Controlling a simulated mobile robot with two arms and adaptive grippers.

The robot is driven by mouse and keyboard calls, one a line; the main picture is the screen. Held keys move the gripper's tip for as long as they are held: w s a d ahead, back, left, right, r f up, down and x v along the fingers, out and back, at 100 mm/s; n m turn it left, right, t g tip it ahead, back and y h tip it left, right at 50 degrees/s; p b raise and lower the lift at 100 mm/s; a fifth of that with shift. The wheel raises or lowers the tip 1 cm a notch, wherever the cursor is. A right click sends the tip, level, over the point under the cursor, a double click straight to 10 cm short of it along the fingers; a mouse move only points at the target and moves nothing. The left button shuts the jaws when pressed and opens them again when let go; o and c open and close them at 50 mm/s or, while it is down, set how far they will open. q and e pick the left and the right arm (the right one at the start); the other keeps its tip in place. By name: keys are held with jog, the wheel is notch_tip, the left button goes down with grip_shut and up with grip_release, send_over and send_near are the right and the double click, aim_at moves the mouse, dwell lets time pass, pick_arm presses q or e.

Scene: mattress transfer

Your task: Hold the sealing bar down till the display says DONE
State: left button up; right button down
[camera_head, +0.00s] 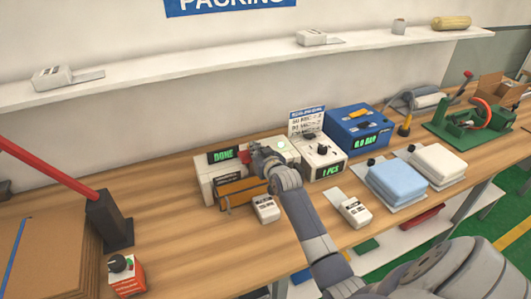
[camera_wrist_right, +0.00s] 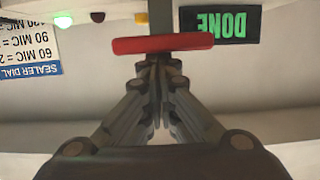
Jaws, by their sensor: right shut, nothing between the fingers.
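The white sealer (camera_head: 208,178) stands on the bench, and its display (camera_head: 222,155) reads DONE in green. The display also shows upside down in the right wrist view (camera_wrist_right: 222,25). The sealing bar has a red handle (camera_wrist_right: 162,43), seen small in the head view (camera_head: 244,157). My right gripper (camera_head: 257,152) is at the handle, its fingers together and empty. In the right wrist view the fingertips (camera_wrist_right: 158,62) meet the handle's edge; whether they press on it I cannot tell. My left gripper is not in view.
A white box with a dial (camera_head: 323,154) and a blue machine (camera_head: 357,133) stand right of the sealer. Pale blue (camera_head: 397,180) and white (camera_head: 437,163) folded stacks lie farther right. A cardboard stack (camera_head: 45,255) is at left. A green lamp (camera_wrist_right: 63,21) glows on the sealer.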

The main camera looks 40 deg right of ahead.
notch_tip(320, 180, up, 2)
jog(key=shift+r+p, duration=0.15)
jog(key=shift+p, duration=0.35)
pick_arm(q)
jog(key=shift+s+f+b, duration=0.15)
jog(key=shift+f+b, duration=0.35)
jog(key=shift+b, duration=0.95)
pick_arm(e)
jog(key=v, duration=0.9)
jog(key=shift+s+a, duration=0.15)
jog(key=shift+s, duration=0.3)
